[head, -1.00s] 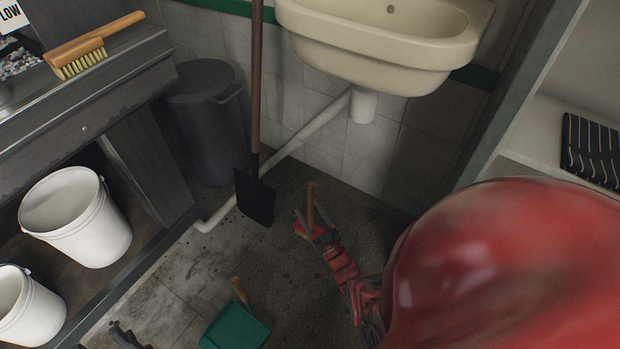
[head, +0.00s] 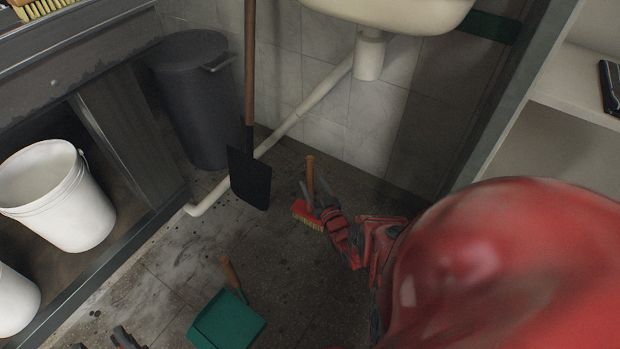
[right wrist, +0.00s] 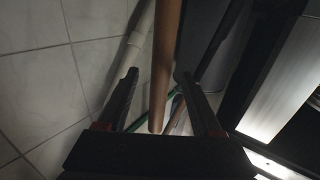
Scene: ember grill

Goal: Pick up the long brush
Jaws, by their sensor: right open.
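A brush with a red head, pale bristles and a wooden handle (head: 310,174) is on the floor below the sink, handle pointing up. My right gripper (head: 313,190) is open, with its dark fingers around this handle. In the right wrist view, a wooden handle (right wrist: 163,75) runs between the open fingers (right wrist: 160,95), with gaps on both sides. Another brush (head: 40,8) with yellow bristles lies on the counter, mostly cut off by the top-left edge. Dark tips at the bottom-left edge look like my left gripper (head: 102,341); its jaw state is unclear.
A shovel (head: 250,178) stands upright left of the red brush, before a white pipe (head: 325,88) and a dark bin (head: 195,105). A green dustpan (head: 228,320) lies on the floor. White buckets (head: 62,195) stand under the counter. A shelf (head: 565,85) is at right.

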